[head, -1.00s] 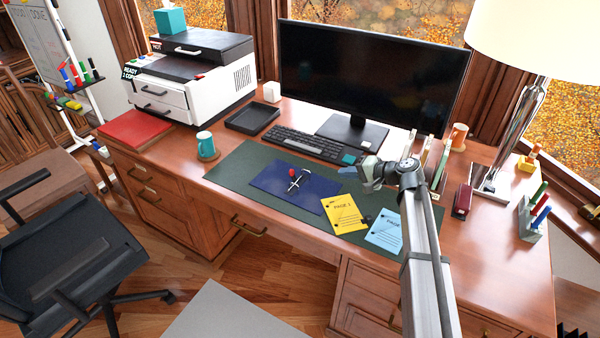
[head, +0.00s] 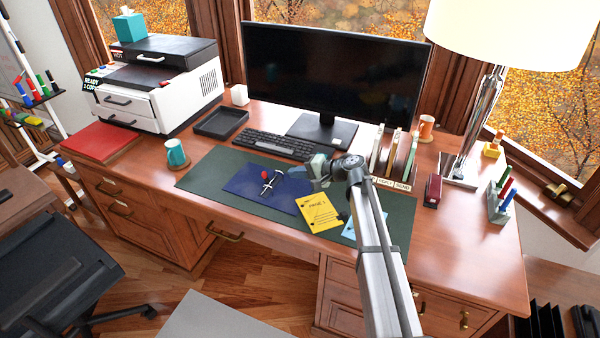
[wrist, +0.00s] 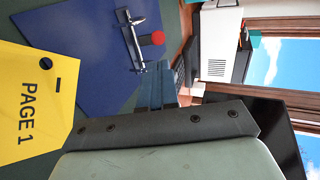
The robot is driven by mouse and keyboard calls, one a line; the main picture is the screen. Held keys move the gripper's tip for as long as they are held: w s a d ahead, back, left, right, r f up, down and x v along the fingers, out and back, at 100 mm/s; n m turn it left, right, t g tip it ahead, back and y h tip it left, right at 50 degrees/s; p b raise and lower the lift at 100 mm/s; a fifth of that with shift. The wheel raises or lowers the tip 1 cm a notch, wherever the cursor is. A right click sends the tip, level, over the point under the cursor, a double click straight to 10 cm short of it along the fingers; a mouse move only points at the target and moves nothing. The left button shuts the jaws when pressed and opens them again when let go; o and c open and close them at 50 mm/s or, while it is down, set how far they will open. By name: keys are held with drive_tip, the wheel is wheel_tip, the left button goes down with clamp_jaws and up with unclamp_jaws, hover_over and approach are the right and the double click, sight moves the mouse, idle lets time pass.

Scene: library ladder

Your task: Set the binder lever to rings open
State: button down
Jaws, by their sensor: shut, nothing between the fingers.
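The dark blue binder (head: 245,183) lies open on the green desk mat, with metal rings (head: 269,184) and a lever ending in a red knob (head: 265,173). In the wrist view, the blue binder (wrist: 85,50), the metal ring bar (wrist: 134,45) and the red knob (wrist: 158,38) show ahead of my fingers. My gripper (head: 298,170) is above the mat, to the right of the rings and apart from the lever. Its blue-grey fingers (wrist: 155,92) are together and empty. The rings are too small to tell whether they are open.
The keyboard (head: 282,145) and monitor (head: 330,75) stand behind. A teal mug (head: 176,153) is at left. The green mat (head: 210,172) has bare room left of the binder.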

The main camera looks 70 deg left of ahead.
sight(264, 171)
drive_tip(key=x, duration=1)
drive_tip(key=shift+a+f, duration=0.1)
drive_tip(key=shift+s+a+t+h, duration=0.25)
drive_tip(key=shift+t+h, duration=0.15)
drive_tip(key=s+a+t+h, duration=0.1)
drive_tip(key=t+h, duration=0.1)
drive_tip(key=shift+s+a+h, duration=0.1)
drive_tip(key=shift+a+h, duration=0.15)
drive_tip(key=shift+h, duration=0.05)
drive_tip(key=t+h, duration=0.1)
drive_tip(key=s+a+t+h, duration=0.1)
drive_tip(key=shift+s+a+f+t+h, duration=0.1)
drive_tip(key=shift+a+t+h, duration=0.1)
drive_tip(key=shift+t+h, duration=0.15)
drive_tip(key=shift+s+a+f+t+h, duration=0.15)
drive_tip(key=shift+f+t+h, duration=0.1)
drive_tip(key=shift+t+h, duration=0.3)
drive_tip(key=shift+s+a+f+t+h, duration=0.15)
drive_tip(key=shift+s+f+t+h, duration=0.05)
drive_tip(key=shift+t+h, duration=0.3)
drive_tip(key=shift+d, duration=0.15)
drive_tip(key=shift+w, duration=0.1)
drive_tip(key=shift+w+d+f, duration=0.2)
drive_tip(key=shift+w+d, duration=0.25)
drive_tip(key=shift+d, duration=0.1)
